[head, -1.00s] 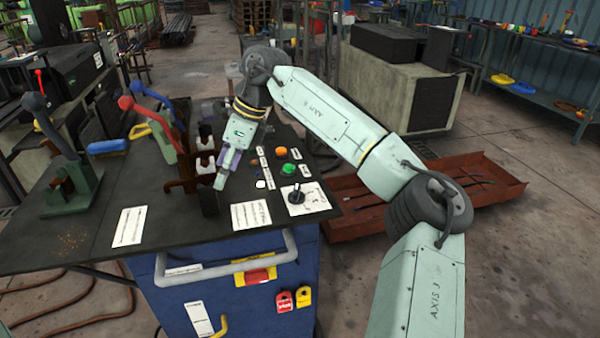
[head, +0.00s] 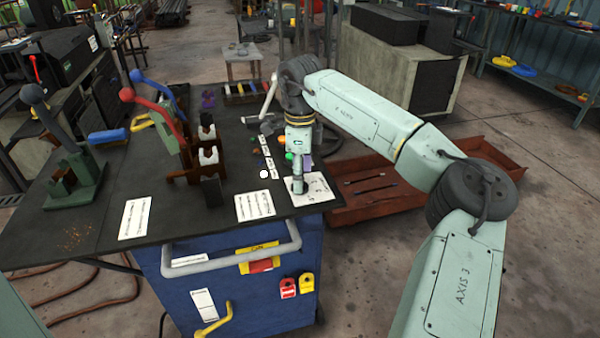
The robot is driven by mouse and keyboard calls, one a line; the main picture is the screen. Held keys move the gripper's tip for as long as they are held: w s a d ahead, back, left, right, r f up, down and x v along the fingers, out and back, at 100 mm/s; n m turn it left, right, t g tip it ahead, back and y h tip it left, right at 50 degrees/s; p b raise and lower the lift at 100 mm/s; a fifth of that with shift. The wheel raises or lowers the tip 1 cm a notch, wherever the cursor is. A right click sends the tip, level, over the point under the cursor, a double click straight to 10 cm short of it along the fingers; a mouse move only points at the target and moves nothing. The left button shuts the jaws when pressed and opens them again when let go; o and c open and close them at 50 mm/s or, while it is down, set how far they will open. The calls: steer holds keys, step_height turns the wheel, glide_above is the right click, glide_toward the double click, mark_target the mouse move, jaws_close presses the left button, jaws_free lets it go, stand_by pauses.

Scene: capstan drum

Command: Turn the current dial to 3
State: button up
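The current dial sits on a white marked plate (head: 319,191) at the right front corner of the black bench top. My gripper (head: 299,188) points down over this plate, at the spot of the dial's black knob. The gripper and its fingers cover the knob, so its pointer and setting are hidden. The plate's markings are too small to read. I cannot tell whether the fingers are open, shut or touching the knob.
A green button (head: 289,156) is close to the left of my gripper. A white label card (head: 254,205) lies left of the dial plate. Red-handled (head: 137,76) and grey-handled (head: 32,95) levers stand further left. A rust-red tray (head: 400,205) lies on the floor to the right.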

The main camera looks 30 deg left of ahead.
steer(key=shift+f, duration=0.45)
steer(key=shift+c, duration=0.2)
steer(key=c, duration=1.1)
